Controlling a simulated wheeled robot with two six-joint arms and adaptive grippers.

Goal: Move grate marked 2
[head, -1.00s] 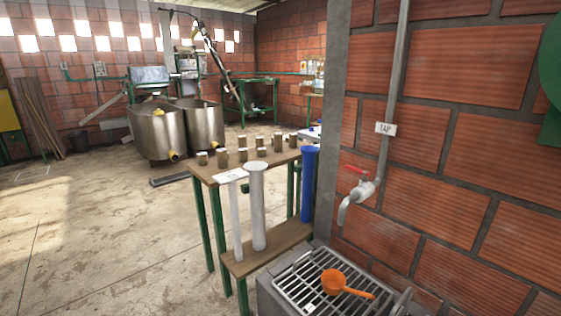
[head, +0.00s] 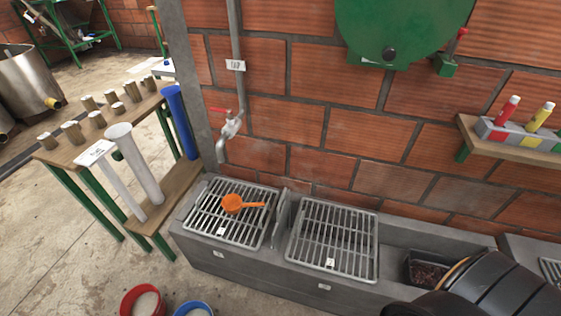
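Two metal bar grates lie side by side on a low grey trough along the brick wall. The left grate (head: 201,213) carries an orange scoop (head: 233,204) and a small white tag (head: 221,231) near its front edge. The right grate (head: 335,240) is bare, with a small white tag (head: 330,262) at its front. The tag numbers are too small to read, so I cannot tell which grate is marked 2. Part of another grate (head: 551,268) shows at the right edge. Neither of my grippers is in view.
A grey upright divider (head: 281,218) stands between the two grates. A tap (head: 231,127) hangs above the left grate. A dark-filled bin (head: 428,272) sits right of the grates. Red (head: 143,301) and blue (head: 193,309) buckets stand in front. A wooden table (head: 75,152) is at left.

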